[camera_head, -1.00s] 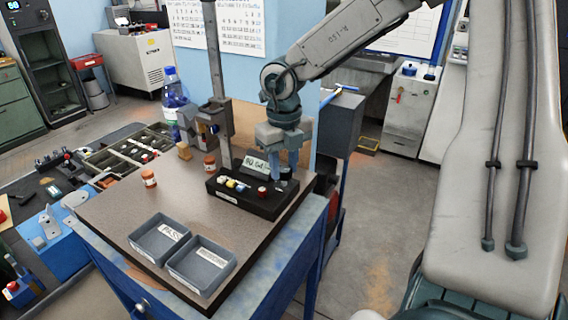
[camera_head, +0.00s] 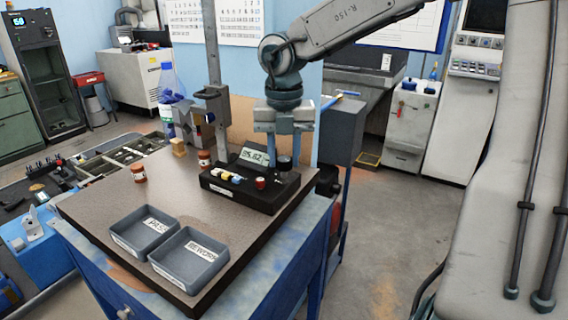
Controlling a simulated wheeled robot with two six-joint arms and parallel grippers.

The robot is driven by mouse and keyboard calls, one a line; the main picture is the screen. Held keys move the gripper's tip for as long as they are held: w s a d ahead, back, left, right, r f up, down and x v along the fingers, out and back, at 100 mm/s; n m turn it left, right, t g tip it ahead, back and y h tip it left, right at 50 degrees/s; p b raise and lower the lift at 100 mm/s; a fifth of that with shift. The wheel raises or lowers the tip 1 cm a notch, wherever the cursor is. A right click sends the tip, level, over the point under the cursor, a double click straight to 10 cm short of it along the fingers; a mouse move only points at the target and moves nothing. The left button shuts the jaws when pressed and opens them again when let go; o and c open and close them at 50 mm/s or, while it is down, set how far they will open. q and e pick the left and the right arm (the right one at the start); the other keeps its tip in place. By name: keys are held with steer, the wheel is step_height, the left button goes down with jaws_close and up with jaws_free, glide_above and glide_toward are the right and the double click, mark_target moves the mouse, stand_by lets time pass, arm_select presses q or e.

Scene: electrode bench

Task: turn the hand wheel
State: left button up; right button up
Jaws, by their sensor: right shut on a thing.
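My right gripper (camera_head: 284,146) comes in from the upper right and points down at the right end of a black box. Its fingers stand on either side of a dark round knob (camera_head: 284,163) on the box, and it is shut on that knob. The knob is partly hidden by the fingers; I cannot make out a wheel rim. The black box (camera_head: 243,196) has a display with digits (camera_head: 254,156), several coloured buttons and a red knob (camera_head: 260,183). My left gripper is not in view.
A metal column with a clamp (camera_head: 216,100) stands behind the box. Two grey trays (camera_head: 142,250), (camera_head: 189,282) sit at the front of the bench top (camera_head: 95,212). Small brown jars (camera_head: 138,173), (camera_head: 204,159) and a bottle (camera_head: 168,84) stand to the left.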

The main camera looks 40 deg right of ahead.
steer(key=shift+m, duration=1)
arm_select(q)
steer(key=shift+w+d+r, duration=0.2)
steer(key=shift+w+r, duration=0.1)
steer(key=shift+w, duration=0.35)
arm_select(e)
steer(key=m, duration=0.5)
steer(key=shift+m, duration=0.4)
steer(key=o, duration=1)
steer(key=shift+s, duration=0.1)
